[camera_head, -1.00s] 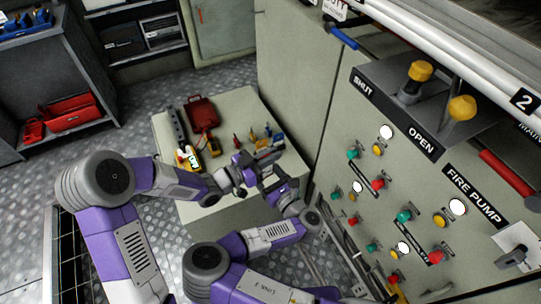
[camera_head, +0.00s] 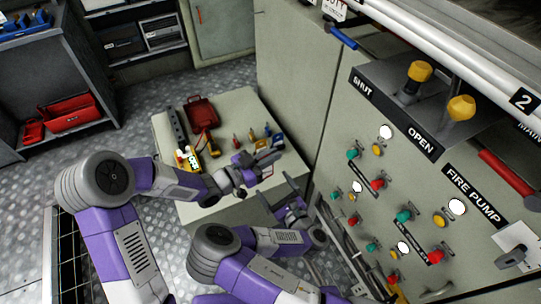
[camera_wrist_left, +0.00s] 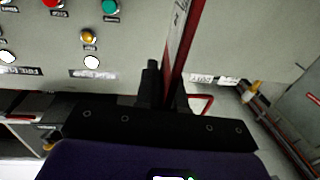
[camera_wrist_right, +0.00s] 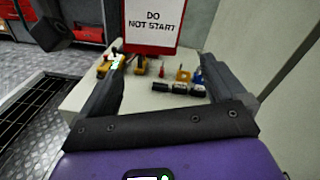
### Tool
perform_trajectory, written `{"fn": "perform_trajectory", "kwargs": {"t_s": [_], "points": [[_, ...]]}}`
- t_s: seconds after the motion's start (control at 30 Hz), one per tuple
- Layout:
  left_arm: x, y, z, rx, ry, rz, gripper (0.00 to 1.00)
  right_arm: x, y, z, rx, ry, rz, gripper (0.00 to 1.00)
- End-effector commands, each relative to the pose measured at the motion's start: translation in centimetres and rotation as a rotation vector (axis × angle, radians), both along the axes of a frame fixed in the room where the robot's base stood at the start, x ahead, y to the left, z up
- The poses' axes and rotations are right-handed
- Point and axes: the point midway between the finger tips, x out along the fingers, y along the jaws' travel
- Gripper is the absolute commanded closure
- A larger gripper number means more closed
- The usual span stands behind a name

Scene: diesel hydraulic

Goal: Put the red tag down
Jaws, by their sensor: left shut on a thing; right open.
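The red tag (camera_wrist_right: 152,22) has a white face reading "DO NOT START" and hangs upright at the top of the right wrist view. In the left wrist view the tag (camera_wrist_left: 181,50) is seen nearly edge-on, gripped between the fingers. My left gripper (camera_head: 266,164) is shut on it, above the near right part of the grey-green cabinet top (camera_head: 222,187). In the head view the tag is mostly hidden. My right gripper (camera_head: 284,197) is open and empty, lower and nearer than the left one. In the right wrist view the tag lies beyond its open fingers.
The cabinet top holds a red case (camera_head: 202,111), a yellow multimeter (camera_head: 187,158) and several small tools and padlocks. A control panel (camera_head: 335,165) with coloured buttons rises on the right. A red toolbox (camera_head: 68,111) sits on a shelf at left.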

Motion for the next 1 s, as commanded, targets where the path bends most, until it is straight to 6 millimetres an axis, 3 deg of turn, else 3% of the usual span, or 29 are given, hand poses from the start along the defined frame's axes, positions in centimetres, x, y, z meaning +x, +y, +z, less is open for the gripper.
{"fn": "perform_trajectory", "kwargs": {"t_s": [0.17, 0.37, 0.5, 0.63, 0.73, 0.83, 0.9, 1.0], "points": [[0.0, 0.0, 0.0, 0.0, 0.0, 0.0, 1.0, -1.7, -4.9, -2.5, -0.237, -0.05, -0.237, 0.03], [0.0, 0.0, 0.0, 0.0, 0.0, 0.0, 1.0, -3.5, -15.6, -5.0, -0.361, 0.075, -0.758, 0.03], [0.0, 0.0, 0.0, 0.0, 0.0, 0.0, 1.0, -7.2, -22.0, -6.9, -0.322, 0.222, -1.118, 0.03], [0.0, 0.0, 0.0, 0.0, 0.0, 0.0, 1.0, -12.5, -26.1, -9.2, -0.218, 0.381, -1.459, 0.03], [0.0, 0.0, 0.0, 0.0, 0.0, 0.0, 1.0, -17.3, -27.5, -11.3, -0.091, 0.518, -1.725, 0.03], [0.0, 0.0, 0.0, 0.0, 0.0, 0.0, 1.0, -22.2, -26.8, -13.6, 0.089, 0.665, -1.989, 0.03], [0.0, 0.0, 0.0, 0.0, 0.0, 0.0, 1.0, -25.2, -25.2, -15.3, 0.255, 0.772, -2.17, 0.03], [0.0, 0.0, 0.0, 0.0, 0.0, 0.0, 1.0, -27.8, -21.2, -17.6, 0.57, 0.917, -2.41, 0.03]]}}
